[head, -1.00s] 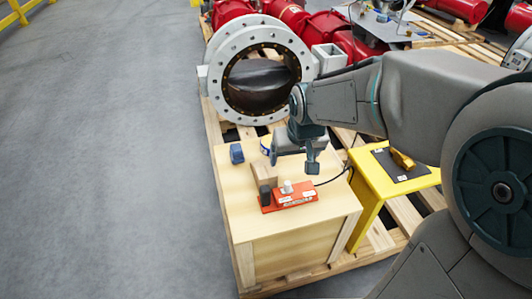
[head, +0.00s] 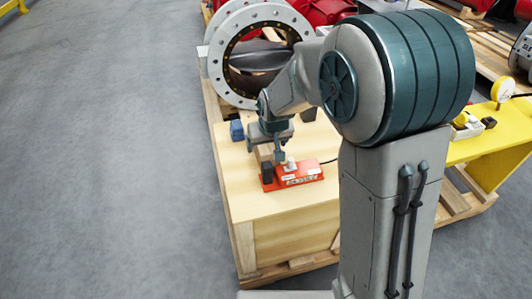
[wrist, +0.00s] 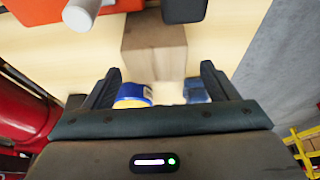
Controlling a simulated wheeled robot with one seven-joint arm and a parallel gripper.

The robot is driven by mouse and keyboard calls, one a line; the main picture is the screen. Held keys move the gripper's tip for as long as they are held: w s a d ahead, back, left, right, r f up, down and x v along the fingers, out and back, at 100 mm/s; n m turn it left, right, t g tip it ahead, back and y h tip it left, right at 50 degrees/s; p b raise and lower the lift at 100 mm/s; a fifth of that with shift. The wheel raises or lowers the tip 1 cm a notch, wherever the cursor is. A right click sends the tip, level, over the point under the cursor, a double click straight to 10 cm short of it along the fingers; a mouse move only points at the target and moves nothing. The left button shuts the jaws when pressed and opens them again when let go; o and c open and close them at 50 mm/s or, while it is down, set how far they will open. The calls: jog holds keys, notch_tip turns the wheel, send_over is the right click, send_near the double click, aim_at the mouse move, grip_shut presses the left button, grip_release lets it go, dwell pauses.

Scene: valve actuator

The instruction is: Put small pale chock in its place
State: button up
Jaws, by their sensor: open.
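A light wooden block, which looks like the pale chock (wrist: 155,48), stands on the wooden crate top (head: 240,205). In the wrist view it lies just ahead of my open fingers, roughly centred between them. In the head view my gripper (head: 279,153) hangs over the crate top and hides much of the block. My gripper also shows in the wrist view (wrist: 159,72), with a finger on each side and nothing clearly held. A red base (head: 298,178) with a white knob (head: 291,166) and a dark block (head: 267,172) sits beside the wooden block. I cannot tell which spot is the chock's place.
A blue block (head: 236,130) stands near the crate's far left edge. A blue-and-yellow tin (wrist: 133,95) is close to one finger in the wrist view. A large flanged valve (head: 250,55) rises behind. A yellow stand (head: 490,152) is at right. The crate's front left is clear.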

jog(key=b+x, duration=0.2)
jog(key=x, duration=0.3)
jog(key=shift+w, duration=0.15)
jog(key=shift+r, duration=0.1)
jog(key=c, duration=1.3)
